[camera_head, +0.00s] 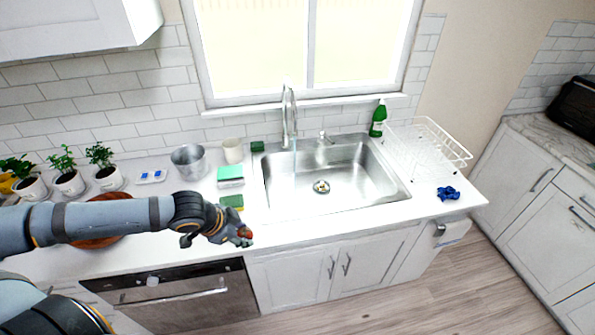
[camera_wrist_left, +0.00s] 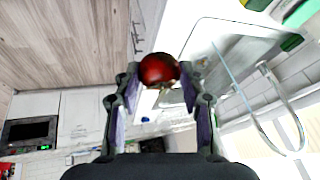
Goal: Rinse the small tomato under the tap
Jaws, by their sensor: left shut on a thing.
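A small red tomato (camera_head: 246,231) is held between the fingertips of my left gripper (camera_head: 240,237), above the front edge of the counter, left of the sink. The tomato also shows in the left wrist view (camera_wrist_left: 157,69), with the gripper fingers on either side of it. The curved metal tap (camera_head: 289,105) stands behind the sink (camera_head: 335,185), and a thin bluish stream appears below its spout. The tap also shows in the left wrist view (camera_wrist_left: 285,112). The tomato is apart from the stream. My right gripper is not in view.
A green sponge (camera_head: 232,201) and a teal-and-white box (camera_head: 230,175) lie left of the sink. A metal bucket (camera_head: 188,162) and a cup (camera_head: 233,150) stand behind. A green bottle (camera_head: 378,119), a white rack (camera_head: 428,145) and a blue cloth (camera_head: 448,193) are at right.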

